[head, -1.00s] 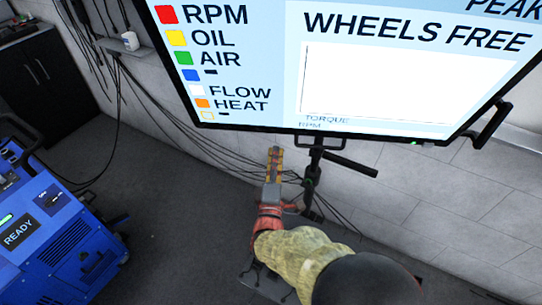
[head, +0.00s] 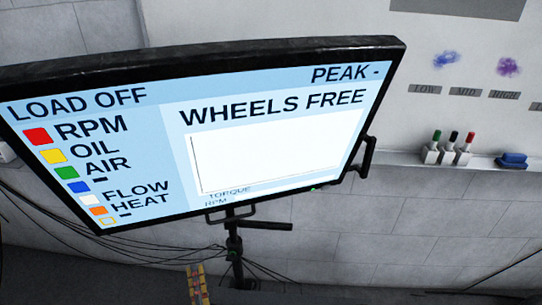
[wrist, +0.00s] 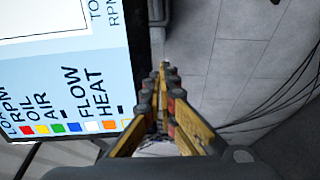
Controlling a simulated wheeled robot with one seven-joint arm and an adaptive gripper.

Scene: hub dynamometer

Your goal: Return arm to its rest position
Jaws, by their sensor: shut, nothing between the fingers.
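My gripper (wrist: 163,68) shows in the wrist view, its yellow and black fingers together with nothing between them. In the head view only the tip part of my gripper (head: 195,284) shows at the bottom edge, below the screen. The rest of my arm is out of the head view.
A large screen (head: 270,130) on a stand (head: 233,245) reads "WHEELS FREE" and "LOAD OFF"; it also fills the left of the wrist view (wrist: 60,55). Cables (head: 110,240) hang along the tiled wall. A ledge with markers (head: 450,150) and a blue eraser (head: 512,160) is at right.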

